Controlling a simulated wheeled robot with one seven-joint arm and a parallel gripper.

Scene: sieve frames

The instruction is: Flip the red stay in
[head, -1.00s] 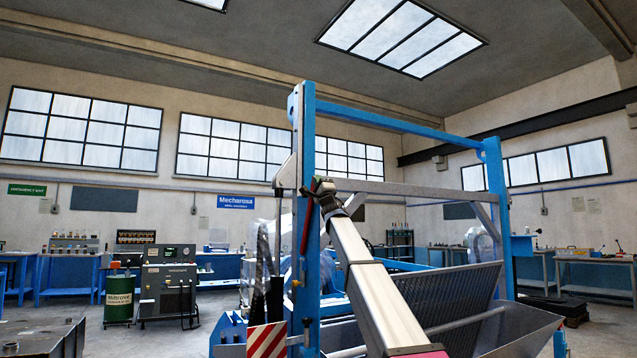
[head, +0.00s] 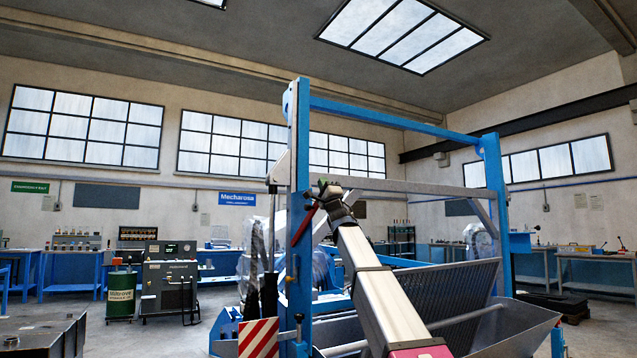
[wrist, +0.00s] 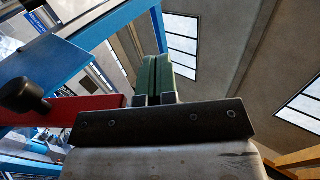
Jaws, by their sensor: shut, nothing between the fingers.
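The red stay (head: 304,224) is a thin bar beside the near blue post of the frame. It leans, with its upper end to the right near my gripper. In the wrist view the red stay (wrist: 85,108) enters from the left, with a black knob (wrist: 22,95) near it. Its right end reaches the base of my fingers; I cannot tell whether they touch. My gripper (head: 322,184) is at the post with its green fingers together and empty. The fingers (wrist: 154,72) also show shut in the wrist view. The stay's lower end is hard to make out.
The blue frame (head: 400,117) rises around the stay, with a grey crossbar (head: 410,188) behind my gripper. A sieve screen (head: 440,298) and grey hopper (head: 520,325) lie to the right. A red-and-white striped plate (head: 258,338) is at lower left.

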